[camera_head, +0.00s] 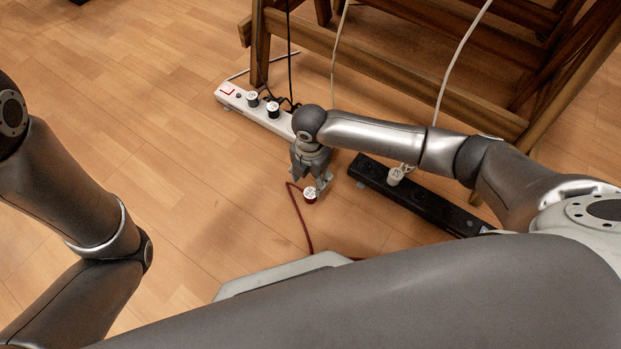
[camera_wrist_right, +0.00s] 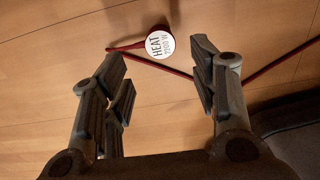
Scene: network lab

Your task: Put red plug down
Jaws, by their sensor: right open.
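The red plug (camera_head: 310,194) has a round white top and a dark red cable, and it is at the wooden floor near my right gripper (camera_head: 312,186). In the right wrist view, the plug (camera_wrist_right: 160,43) shows its label "HEAT" between and beyond the fingertips. My right gripper (camera_wrist_right: 158,75) is open, with a finger on each side and clear space between the fingers and the plug. My left arm shows at the left of the head view, but its gripper is out of the picture.
A white power strip (camera_head: 225,92) with several plugs lies behind my right gripper. A black power strip (camera_head: 437,207) with a white plug (camera_head: 396,175) lies to the right. A wooden table frame (camera_head: 390,70) stands at the back. The floor at left is clear.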

